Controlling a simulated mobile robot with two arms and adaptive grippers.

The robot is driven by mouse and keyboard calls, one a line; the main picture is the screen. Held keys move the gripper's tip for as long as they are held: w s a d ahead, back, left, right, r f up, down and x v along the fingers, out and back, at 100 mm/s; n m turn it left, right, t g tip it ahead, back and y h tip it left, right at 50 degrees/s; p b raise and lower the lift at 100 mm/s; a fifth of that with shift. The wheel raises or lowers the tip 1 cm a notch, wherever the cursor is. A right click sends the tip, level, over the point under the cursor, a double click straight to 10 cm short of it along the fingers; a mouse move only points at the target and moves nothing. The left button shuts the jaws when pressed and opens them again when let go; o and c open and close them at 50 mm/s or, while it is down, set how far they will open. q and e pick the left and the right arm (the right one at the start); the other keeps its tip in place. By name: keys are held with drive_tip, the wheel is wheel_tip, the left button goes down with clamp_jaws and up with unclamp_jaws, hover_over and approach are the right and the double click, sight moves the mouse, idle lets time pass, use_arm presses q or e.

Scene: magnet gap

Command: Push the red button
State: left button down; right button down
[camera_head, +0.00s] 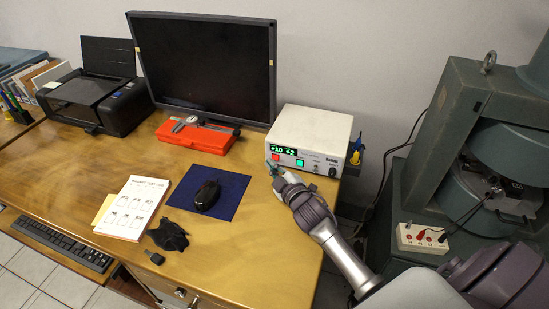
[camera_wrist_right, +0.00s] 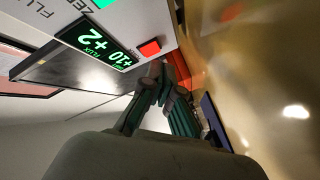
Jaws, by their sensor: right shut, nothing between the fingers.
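The red button (camera_head: 275,157) is a small square on the front of a white meter box (camera_head: 318,127), below a green-lit display (camera_head: 284,149). It also shows in the wrist view (camera_wrist_right: 149,48), clear of the fingers. My right gripper (camera_head: 270,167) is shut and empty, with its tips just in front of the box and a little below the red button. In the wrist view its fingertips (camera_wrist_right: 156,68) are close to the red button; I cannot tell whether they touch it. My left gripper is not in view.
A green button (camera_head: 300,162) sits right of the red one. A red case (camera_head: 196,136) with a caliper lies left of the box. A mouse (camera_head: 207,195) rests on a blue pad (camera_head: 230,190). The desk just left of my arm is clear. A large green machine (camera_head: 440,150) stands at right.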

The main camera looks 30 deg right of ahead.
drive_tip(key=shift+s+a+p, duration=0.85)
drive_tip(key=shift+s+a, duration=1.15)
drive_tip(key=shift+a, duration=0.25)
